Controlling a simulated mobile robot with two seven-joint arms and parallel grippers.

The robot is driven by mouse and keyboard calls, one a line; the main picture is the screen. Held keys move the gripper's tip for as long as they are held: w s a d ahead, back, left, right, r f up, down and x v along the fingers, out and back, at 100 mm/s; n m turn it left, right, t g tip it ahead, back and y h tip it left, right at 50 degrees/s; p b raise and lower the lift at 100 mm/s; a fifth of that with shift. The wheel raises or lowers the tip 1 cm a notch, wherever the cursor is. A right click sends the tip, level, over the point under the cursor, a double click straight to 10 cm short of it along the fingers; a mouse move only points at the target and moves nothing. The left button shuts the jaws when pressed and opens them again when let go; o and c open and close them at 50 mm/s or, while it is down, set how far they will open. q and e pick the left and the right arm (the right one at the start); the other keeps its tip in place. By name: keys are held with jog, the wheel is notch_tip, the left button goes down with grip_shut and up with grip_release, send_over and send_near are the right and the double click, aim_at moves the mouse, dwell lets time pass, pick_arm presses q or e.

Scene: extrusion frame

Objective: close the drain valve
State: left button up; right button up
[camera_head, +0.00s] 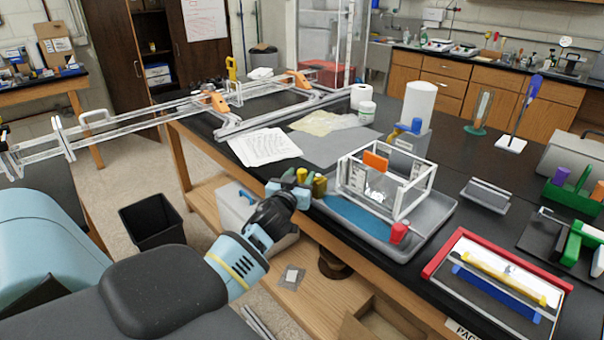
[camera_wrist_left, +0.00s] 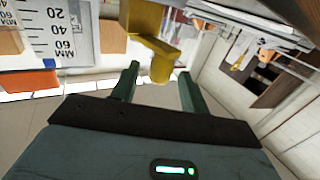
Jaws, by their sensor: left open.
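A yellow fitting (camera_head: 320,184) is at the left edge of the clear-walled box (camera_head: 427,184). In the left wrist view the fitting is a yellow block with a rounded stub (camera_wrist_left: 161,67). I take it to be the drain valve, but cannot be sure. My left gripper (camera_head: 302,184) is beside the fitting. Its two green fingers (camera_wrist_left: 158,75) are open, with the stub's end between or just beyond the tips. I see no clear contact. Whether the valve is open or shut cannot be told. My right gripper is out of view.
The box stands in a grey tray (camera_head: 440,228) with blue in its bottom. A red cap-like part (camera_head: 399,232) is at the tray's front. A white-and-blue bottle unit (camera_head: 410,125) stands behind. A red-framed tray (camera_head: 436,266) lies to the right. Papers (camera_head: 262,147) lie behind the gripper.

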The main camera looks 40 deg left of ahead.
pick_arm(q)
jog(key=shift+x, duration=1.1)
jog(key=shift+c, duration=0.3)
jog(key=c, duration=0.9)
